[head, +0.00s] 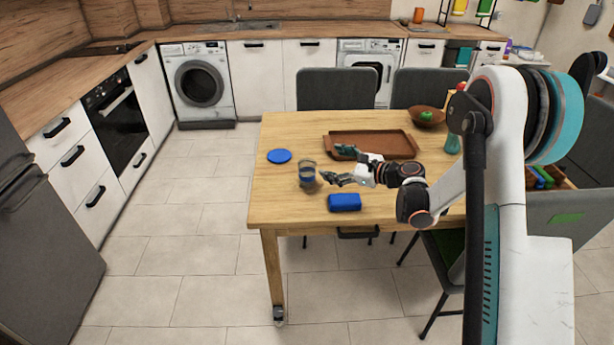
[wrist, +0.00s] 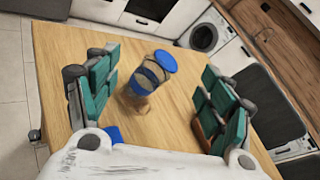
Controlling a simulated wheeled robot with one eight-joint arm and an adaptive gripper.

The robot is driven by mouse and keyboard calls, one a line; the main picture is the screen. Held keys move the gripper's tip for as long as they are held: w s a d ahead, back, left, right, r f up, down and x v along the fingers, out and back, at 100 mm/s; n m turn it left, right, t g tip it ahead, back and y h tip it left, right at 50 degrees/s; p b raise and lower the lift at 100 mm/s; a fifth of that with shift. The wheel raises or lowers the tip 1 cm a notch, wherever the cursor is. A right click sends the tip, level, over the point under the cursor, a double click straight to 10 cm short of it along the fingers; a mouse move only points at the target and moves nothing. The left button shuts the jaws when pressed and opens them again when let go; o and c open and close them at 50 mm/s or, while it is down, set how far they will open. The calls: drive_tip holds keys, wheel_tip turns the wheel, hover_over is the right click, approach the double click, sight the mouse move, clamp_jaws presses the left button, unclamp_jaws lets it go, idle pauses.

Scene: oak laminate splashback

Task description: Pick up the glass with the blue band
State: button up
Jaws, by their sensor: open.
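The glass with the blue band (head: 307,175) stands upright on the wooden table, toward its left side. In the wrist view the glass (wrist: 146,78) shows between the two green-padded fingers, farther out than the fingertips. My gripper (head: 334,165) is open and empty, just right of the glass in the head view, with its fingers pointing left toward it. In the wrist view my gripper (wrist: 155,80) has its fingers wide apart. I see no contact with the glass.
A blue disc (head: 279,156) lies behind and left of the glass. A blue block (head: 345,202) lies in front and right. A brown tray (head: 372,137) is behind my gripper. A bowl (head: 427,116) stands at the back right. The table's left front corner is clear.

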sight(314, 170)
drive_tip(key=f+m, duration=0.1)
drive_tip(key=f, duration=0.1)
drive_tip(key=w+d+f+m+t+y, duration=0.1)
drive_tip(key=f+m, duration=0.1)
drive_tip(key=f, duration=0.1)
drive_tip(key=d+f+m+y, duration=0.1)
drive_tip(key=f, duration=0.2)
drive_tip(key=shift+w+f+m+t, duration=0.15)
drive_tip(key=shift+w+m+t, duration=0.15)
drive_tip(key=shift+w+t, duration=0.1)
drive_tip(key=shift+a+f, duration=0.1)
drive_tip(key=shift+a, duration=0.05)
drive_tip(key=b+x, duration=0.1)
drive_tip(key=x, duration=0.7)
drive_tip(key=shift+b, duration=0.4)
drive_tip(key=x, duration=0.1)
drive_tip(key=b+x, duration=0.2)
drive_tip(key=x, duration=0.1)
drive_tip(key=shift+f, duration=0.3)
drive_tip(key=shift+w+a+r, duration=0.15)
drive_tip(key=shift+w+a, duration=0.3)
drive_tip(key=shift+w, duration=0.05)
drive_tip(key=shift+c, duration=0.5)
drive_tip(key=c, duration=1.1)
